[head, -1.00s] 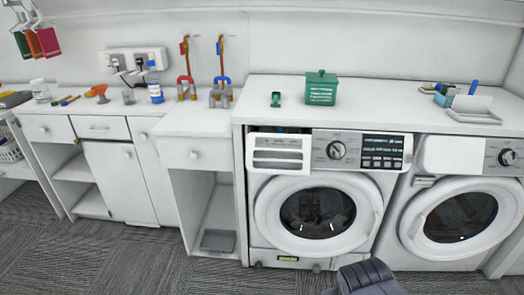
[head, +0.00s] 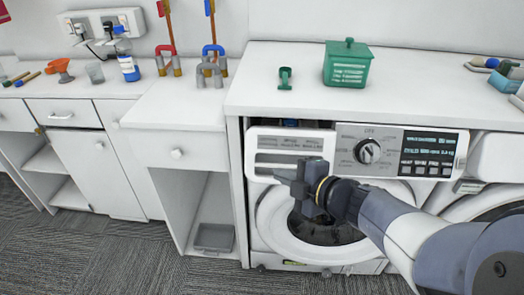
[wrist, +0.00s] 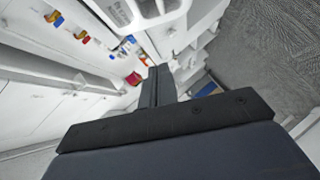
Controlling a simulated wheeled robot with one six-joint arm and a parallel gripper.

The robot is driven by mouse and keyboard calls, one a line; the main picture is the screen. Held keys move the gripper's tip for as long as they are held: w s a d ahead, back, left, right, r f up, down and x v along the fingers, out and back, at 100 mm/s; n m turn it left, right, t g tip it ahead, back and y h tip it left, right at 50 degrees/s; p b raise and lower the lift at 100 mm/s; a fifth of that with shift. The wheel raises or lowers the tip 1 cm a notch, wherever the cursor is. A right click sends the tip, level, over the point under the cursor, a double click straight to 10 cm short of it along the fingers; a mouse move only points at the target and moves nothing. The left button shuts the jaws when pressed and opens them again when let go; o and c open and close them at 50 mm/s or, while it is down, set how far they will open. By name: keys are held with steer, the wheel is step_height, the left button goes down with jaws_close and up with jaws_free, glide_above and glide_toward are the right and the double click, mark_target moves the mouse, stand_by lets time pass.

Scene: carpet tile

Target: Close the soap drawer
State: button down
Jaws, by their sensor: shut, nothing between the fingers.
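The soap drawer (head: 266,142) is the white ribbed front at the upper left of the washing machine (head: 385,152). It stands out from the machine, with a dark gap and its inside showing behind its top edge. My gripper (head: 288,177) is in front of the drawer's lower right part, shut and empty. Whether it touches the drawer I cannot tell. In the wrist view the shut fingers (wrist: 157,80) point up the picture, and a white ribbed part, likely the drawer (wrist: 130,12), shows at the top edge. My arm hides part of the round door (head: 285,235).
A green box (head: 347,65) and a small green scoop (head: 285,78) stand on the counter above. A white cabinet (head: 180,153) with an open bay is left of the machine. A second machine (head: 495,160) is at right. Carpet floor (head: 100,258) lies in front.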

mark_target(265, 148)
steer(key=shift+w+d+f+b+x, duration=0.1)
steer(key=shift+w+d+b+x, duration=0.25)
steer(key=shift+x, duration=1.8)
steer(key=shift+w+d+f+b+x, duration=0.2)
steer(key=shift+b+x, duration=0.3)
steer(key=shift+x, duration=1.65)
steer(key=shift+w+d+f+b+x, duration=0.1)
steer(key=shift+w+d+b+x, duration=0.25)
steer(key=shift+x, duration=1.8)
steer(key=shift+s, duration=0.1)
steer(key=w+p, duration=0.2)
steer(key=w, duration=0.3)
steer(key=shift+w+d+r, duration=0.1)
steer(key=shift+w+d, duration=0.05)
steer(key=shift+w, duration=0.05)
steer(key=shift+w+r, duration=0.1)
steer(key=shift+d, duration=0.1)
steer(key=shift+r, duration=0.1)
